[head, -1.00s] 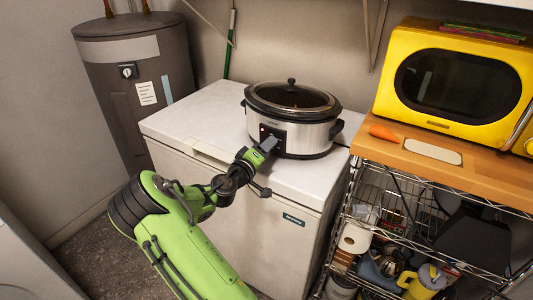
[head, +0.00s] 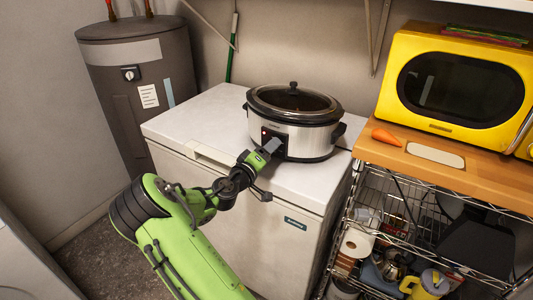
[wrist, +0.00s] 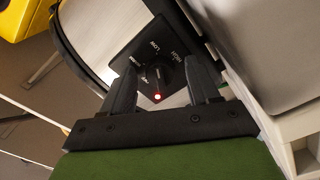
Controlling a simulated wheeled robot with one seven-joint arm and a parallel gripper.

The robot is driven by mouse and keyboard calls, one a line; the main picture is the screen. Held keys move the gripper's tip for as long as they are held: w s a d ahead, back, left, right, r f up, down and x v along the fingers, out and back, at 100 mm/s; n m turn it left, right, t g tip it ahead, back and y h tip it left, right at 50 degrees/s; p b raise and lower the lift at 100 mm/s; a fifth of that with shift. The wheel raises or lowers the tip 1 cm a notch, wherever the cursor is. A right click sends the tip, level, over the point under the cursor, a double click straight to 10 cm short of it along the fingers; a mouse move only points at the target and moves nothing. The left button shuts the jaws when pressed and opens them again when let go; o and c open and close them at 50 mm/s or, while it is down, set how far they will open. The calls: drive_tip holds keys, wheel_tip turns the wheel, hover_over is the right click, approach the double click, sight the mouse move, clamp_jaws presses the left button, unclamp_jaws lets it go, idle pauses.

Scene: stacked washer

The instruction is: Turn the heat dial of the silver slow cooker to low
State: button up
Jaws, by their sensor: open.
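The silver slow cooker (head: 310,140) with a black lid and dark handles stands on the white chest freezer (head: 195,125). My gripper (head: 271,147) is at the front of the cooker, by its black control panel. In the wrist view the open fingers of my gripper (wrist: 165,88) stand on either side of the dark heat dial (wrist: 160,78). Contact with the dial cannot be told. The panel (wrist: 148,48) shows the words LOW and HIGH and other labels partly legible. A red light (wrist: 158,97) glows near the dial, between the fingers.
A yellow microwave (head: 455,80) stands on a wooden top (head: 480,178) at the right, with a carrot (head: 385,137) beside it. A wire shelf (head: 400,195) with several items is below. A grey water heater (head: 140,85) stands at the left. The freezer's left top is clear.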

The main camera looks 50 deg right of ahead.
drive_tip(key=s+a+p, duration=0.1)
drive_tip(key=a, duration=1.4)
drive_tip(key=shift+s+a, duration=0.2)
drive_tip(key=shift+a, duration=0.2)
drive_tip(key=s+a+f+m+g+y, duration=0.1)
drive_tip(key=s+a+f+m+y, duration=0.2)
drive_tip(key=s+a+f+y, duration=0.5)
drive_tip(key=s+a+r+n+t+y, duration=0.2)
drive_tip(key=s+a+r+n+y, duration=0.1)
drive_tip(key=a+r, duration=0.25)
drive_tip(key=s+a+r+n+t+y+p, duration=0.1)
drive_tip(key=s+a+r+n+y, duration=0.1)
drive_tip(key=a+r+y, duration=0.3)
drive_tip(key=s+a+r+n+t+y, duration=0.2)
drive_tip(key=s+a+r+n, duration=0.15)
drive_tip(key=a, duration=0.25)
wheel_tip(320, 180, up, 13)
drive_tip(key=p, duration=1.2)
drive_tip(key=shift+w+p, duration=0.3)
drive_tip(key=shift+w, duration=0.15)
drive_tip(key=shift+a+m, duration=0.1)
drive_tip(key=shift+m, duration=0.15)
